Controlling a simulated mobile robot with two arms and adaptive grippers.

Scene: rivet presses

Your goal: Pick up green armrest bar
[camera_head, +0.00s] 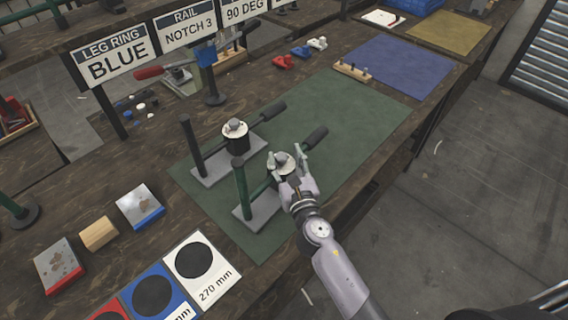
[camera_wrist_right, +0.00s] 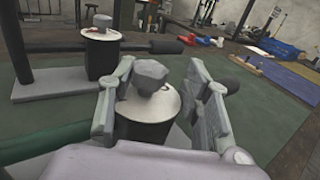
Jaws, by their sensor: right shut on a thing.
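The green armrest bar (camera_head: 258,189) is on the nearer of two similar fixtures on the green mat. It runs from beside an upright green post (camera_head: 241,181) through a dark hub with a pale round top and grey knob to a black grip (camera_head: 315,137). It also shows at lower left in the right wrist view (camera_wrist_right: 40,142). My right gripper (camera_head: 287,168) is shut on the bar at the hub; its fingers (camera_wrist_right: 160,105) stand on either side of the hub. The palm hides the hub's lower part. My left gripper is not in view.
A second fixture with a dark post (camera_head: 190,143) stands just behind. The green mat (camera_head: 345,105) is clear to the right. Signs (camera_head: 112,55) stand along the back. Colored size cards (camera_head: 200,265) and small blocks (camera_head: 98,234) lie at the front left.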

